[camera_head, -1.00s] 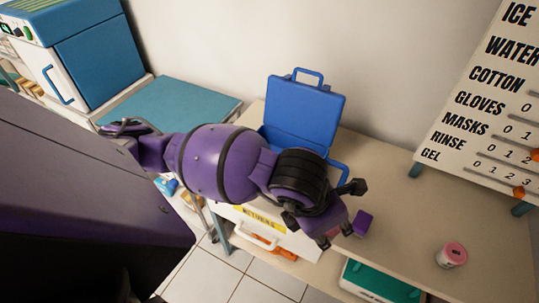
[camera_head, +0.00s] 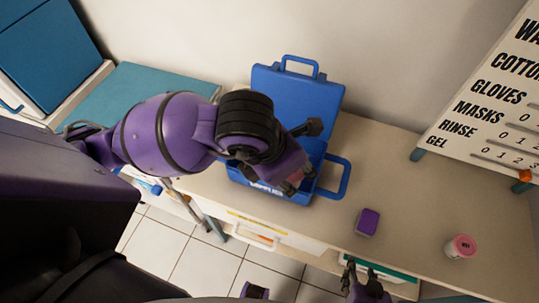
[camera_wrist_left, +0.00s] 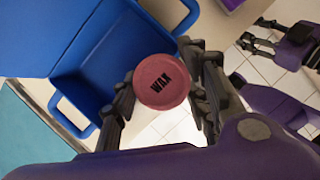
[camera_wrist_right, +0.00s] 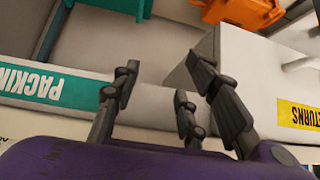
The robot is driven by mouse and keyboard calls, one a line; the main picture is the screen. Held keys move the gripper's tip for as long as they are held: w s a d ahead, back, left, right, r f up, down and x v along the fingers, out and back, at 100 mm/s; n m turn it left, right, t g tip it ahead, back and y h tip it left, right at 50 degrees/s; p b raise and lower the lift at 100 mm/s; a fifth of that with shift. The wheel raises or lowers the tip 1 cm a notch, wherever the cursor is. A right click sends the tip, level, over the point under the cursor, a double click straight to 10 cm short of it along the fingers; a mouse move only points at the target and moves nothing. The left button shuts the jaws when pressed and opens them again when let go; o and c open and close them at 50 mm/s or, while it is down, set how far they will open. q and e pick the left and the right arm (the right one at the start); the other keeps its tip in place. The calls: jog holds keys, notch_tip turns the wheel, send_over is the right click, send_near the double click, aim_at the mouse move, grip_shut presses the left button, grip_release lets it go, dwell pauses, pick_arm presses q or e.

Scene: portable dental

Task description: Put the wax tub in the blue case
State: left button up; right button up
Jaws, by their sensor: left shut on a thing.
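The wax tub (camera_wrist_left: 162,82), with a dark pink lid marked WAX, is between the fingers of my left gripper (camera_wrist_left: 160,95) in the left wrist view. My left gripper (camera_head: 303,158) is shut on it and hovers over the right part of the open blue case (camera_head: 245,176). In the head view the gripper mostly hides the held tub. The case stands on the counter with its lid (camera_head: 290,100) raised at the back; its inside (camera_wrist_left: 105,60) shows in the left wrist view. My right gripper (camera_head: 365,283) is open and empty by the counter's front edge.
A purple box (camera_head: 367,222) and another pink-lidded tub (camera_head: 460,247) stand on the counter right of the case. A signboard (camera_head: 490,110) stands at the back right. Counter between them is clear. Below are a RETURNS-labelled bin (camera_wrist_right: 245,90) and a PACKING-labelled strip (camera_wrist_right: 60,88).

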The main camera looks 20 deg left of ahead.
pick_arm(q)
jog(key=w+a+f+b, duration=0.2)
jog(key=w+f, duration=0.1)
jog(key=w, duration=0.1)
jog(key=w+a+f+b, duration=0.1)
jog(key=w+f+b, duration=0.2)
jog(key=w, duration=0.1)
jog(key=w+a+f+b, duration=0.2)
jog(key=w+f+b, duration=0.1)
jog(key=w, duration=0.1)
jog(key=shift+a+f, duration=0.15)
jog(key=shift+a, duration=0.15)
jog(key=shift+w+a+f, duration=0.1)
jog(key=shift+w+f, duration=0.05)
jog(key=shift+f, duration=0.8)
jog(key=shift+w+a+f, duration=0.1)
jog(key=shift+w+f, duration=0.05)
jog(key=shift+f, duration=0.75)
jog(key=shift+d, duration=0.1)
pick_arm(e)
jog(key=s+d+f, duration=0.1)
jog(key=s+f, duration=0.1)
jog(key=f, duration=0.2)
jog(key=s+d+f+g, duration=0.1)
jog(key=s+f, duration=0.1)
jog(key=f, duration=0.2)
jog(key=shift+s+f, duration=0.25)
jog(key=shift+f, duration=0.1)
jog(key=shift+d+f, duration=0.1)
